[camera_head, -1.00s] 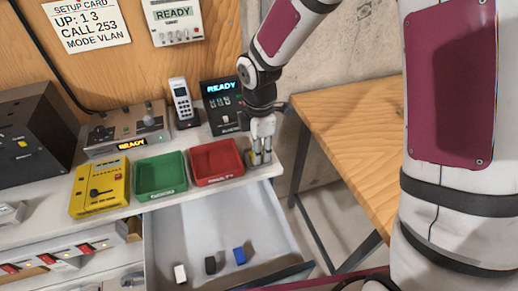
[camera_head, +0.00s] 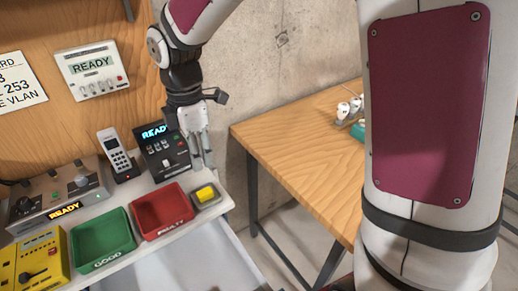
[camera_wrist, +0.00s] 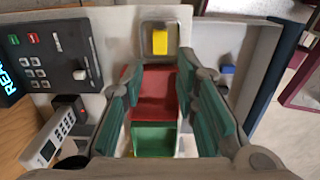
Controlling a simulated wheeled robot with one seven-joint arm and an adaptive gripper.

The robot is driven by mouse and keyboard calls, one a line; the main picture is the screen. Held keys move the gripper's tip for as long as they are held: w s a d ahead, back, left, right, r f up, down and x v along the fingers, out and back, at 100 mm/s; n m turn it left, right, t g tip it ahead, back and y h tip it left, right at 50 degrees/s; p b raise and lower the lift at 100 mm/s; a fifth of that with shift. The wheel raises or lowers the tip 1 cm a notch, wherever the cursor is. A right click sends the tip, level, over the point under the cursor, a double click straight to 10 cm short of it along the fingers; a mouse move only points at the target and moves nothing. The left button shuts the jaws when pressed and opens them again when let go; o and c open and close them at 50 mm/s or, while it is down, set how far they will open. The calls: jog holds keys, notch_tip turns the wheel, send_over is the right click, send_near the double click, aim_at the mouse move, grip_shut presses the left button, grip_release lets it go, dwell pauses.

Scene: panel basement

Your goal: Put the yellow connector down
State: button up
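The yellow connector (camera_head: 206,193) lies in a small grey tray (camera_head: 212,203) at the right end of the shelf, beside the red bin. It also shows in the wrist view (camera_wrist: 160,42), with the grey tray (camera_wrist: 146,55) around it. My gripper (camera_head: 206,162) is above and just behind the tray in the head view, apart from the connector. In the wrist view my gripper (camera_wrist: 158,75) has its green-padded fingers spread with nothing held between them.
The red bin (camera_head: 144,234) and green bin (camera_head: 78,236) stand left of the tray. A READY device (camera_head: 158,161) and a handset (camera_head: 113,147) stand behind. The open drawer (camera_head: 215,255) is below; a blue connector (camera_wrist: 227,69) lies in it. A wooden table (camera_head: 290,140) is at right.

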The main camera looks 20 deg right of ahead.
jog(key=s+d+r+m+t, duration=0.2)
jog(key=s+d+r+m, duration=0.4)
jog(key=s+m, duration=0.4)
jog(key=s+d+r+m+t, duration=0.3)
jog(key=s+d+r+m, duration=0.3)
jog(key=s+m, duration=0.4)
jog(key=shift+d+r, duration=0.2)
jog(key=shift+d, duration=0.15)
